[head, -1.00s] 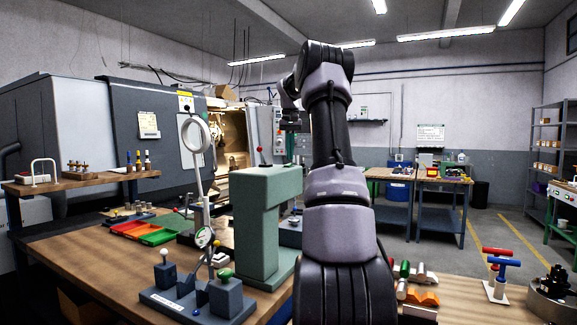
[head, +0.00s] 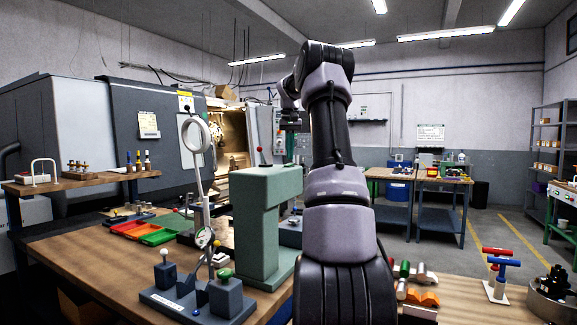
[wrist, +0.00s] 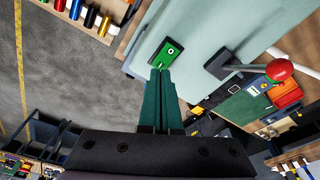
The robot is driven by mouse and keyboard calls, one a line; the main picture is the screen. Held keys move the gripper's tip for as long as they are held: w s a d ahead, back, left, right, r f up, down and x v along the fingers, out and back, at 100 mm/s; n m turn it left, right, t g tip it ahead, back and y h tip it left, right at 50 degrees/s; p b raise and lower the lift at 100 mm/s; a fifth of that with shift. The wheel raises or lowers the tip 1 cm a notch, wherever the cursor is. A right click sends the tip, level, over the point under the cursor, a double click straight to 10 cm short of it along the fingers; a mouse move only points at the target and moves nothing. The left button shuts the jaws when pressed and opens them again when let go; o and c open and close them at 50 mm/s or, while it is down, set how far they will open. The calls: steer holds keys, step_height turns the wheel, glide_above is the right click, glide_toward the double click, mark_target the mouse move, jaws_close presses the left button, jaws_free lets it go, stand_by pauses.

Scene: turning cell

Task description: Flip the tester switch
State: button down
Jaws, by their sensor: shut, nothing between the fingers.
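The switch (wrist: 171,50) is a small green plate with a white ring mark, set on a pale green machine face (wrist: 205,30) in the wrist view. My gripper (wrist: 160,71) is shut and empty, with its teal fingers together. Its tips are at the lower edge of the switch plate in the picture; I cannot tell whether they touch it. In the head view a green machine column (head: 268,215) stands on the bench just left of my arm. The switch cannot be made out there, and my fingers cannot be made out there either.
A lever with a red ball (wrist: 279,69) sticks out right of the switch. Colored trays (head: 140,229) and a fixture with knobs (head: 196,300) stand on the wooden bench (head: 85,255). Red and blue T-handles (head: 500,263) stand at the right. Open floor lies beyond.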

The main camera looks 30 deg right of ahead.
steer(key=shift+f, duration=0.9)
stand_by(0.5)
steer(key=shift+r, duration=3.55)
